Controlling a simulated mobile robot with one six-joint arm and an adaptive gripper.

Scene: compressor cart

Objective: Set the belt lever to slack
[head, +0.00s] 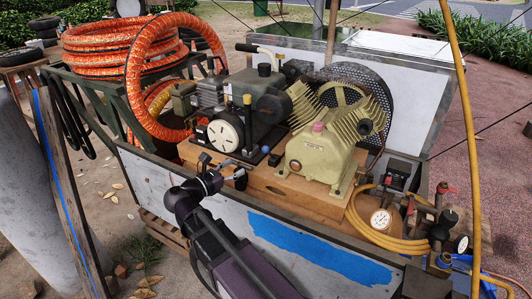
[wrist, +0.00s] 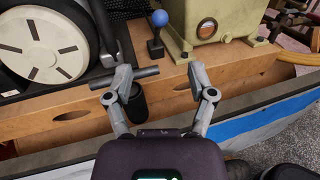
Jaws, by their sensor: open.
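A short lever with a blue ball knob (wrist: 160,18) stands on the wooden bed beside the cream pump housing (wrist: 218,17). The same blue knob shows in the head view (head: 265,150), between the engine and the pump. My gripper (wrist: 160,72) is open and empty, on the near side of the lever and apart from it. In the head view my gripper (head: 220,163) is over the cart's near wall. A dark bar (wrist: 146,74) passes behind my left finger, with a black cylinder (wrist: 138,105) below it. I cannot tell which part is marked as the belt lever.
The engine's white round cover (head: 225,133) is left of the lever. The wooden bed's edge (wrist: 180,90) and the cart wall (head: 175,185) lie close to my gripper. A gauge (head: 381,220) and yellow hose (head: 365,228) are at right. Orange hose (head: 150,80) is at left.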

